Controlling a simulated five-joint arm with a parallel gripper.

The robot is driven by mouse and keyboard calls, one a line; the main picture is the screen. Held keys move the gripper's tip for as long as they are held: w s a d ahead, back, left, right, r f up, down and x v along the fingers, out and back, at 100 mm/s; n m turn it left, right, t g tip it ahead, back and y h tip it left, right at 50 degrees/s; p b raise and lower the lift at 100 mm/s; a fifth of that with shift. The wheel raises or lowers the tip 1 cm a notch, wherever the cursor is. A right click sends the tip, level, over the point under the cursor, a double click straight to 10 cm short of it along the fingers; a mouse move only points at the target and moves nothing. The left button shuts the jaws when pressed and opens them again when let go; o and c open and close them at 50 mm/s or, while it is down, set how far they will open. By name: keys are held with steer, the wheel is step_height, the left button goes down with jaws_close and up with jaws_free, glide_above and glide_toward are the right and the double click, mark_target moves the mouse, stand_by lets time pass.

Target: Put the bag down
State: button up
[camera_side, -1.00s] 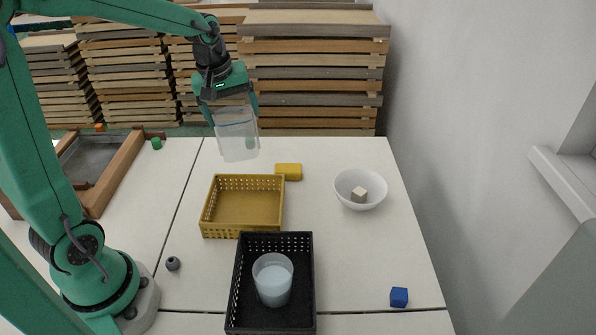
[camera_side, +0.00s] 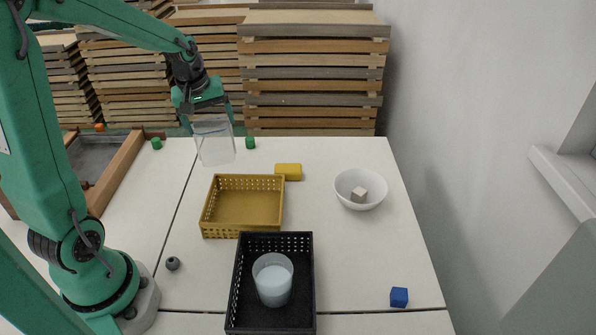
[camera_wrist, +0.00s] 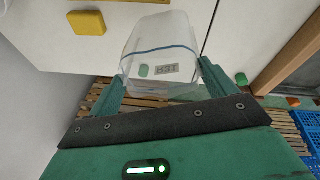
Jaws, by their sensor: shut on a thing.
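The bag (camera_side: 215,146) is clear, with a blue line across it and a small label that show in the wrist view (camera_wrist: 160,58). My gripper (camera_side: 208,116) is shut on the bag's upper part. The bag hangs at the back left of the white table, behind the mustard basket. I cannot tell from the side view whether its bottom touches the table. In the wrist view my gripper (camera_wrist: 162,84) has one finger on each side of the bag.
A mustard basket (camera_side: 208,212), a black basket (camera_side: 240,275) with a cup (camera_side: 272,280), a yellow block (camera_side: 288,172), a white bowl (camera_side: 375,198) holding a beige cube, a blue cube (camera_side: 399,297) and a grey ball (camera_side: 173,264) are around. A green cube (camera_side: 250,142) stands behind.

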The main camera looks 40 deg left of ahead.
steer(key=a+f, duration=0.3)
steer(key=a, duration=0.2)
steer(key=shift+a+f, duration=0.1)
steer(key=shift+f, duration=2.1)
steer(key=o, duration=1.1)
steer(key=shift+d+v, duration=0.2)
steer(key=shift+v, duration=5.95)
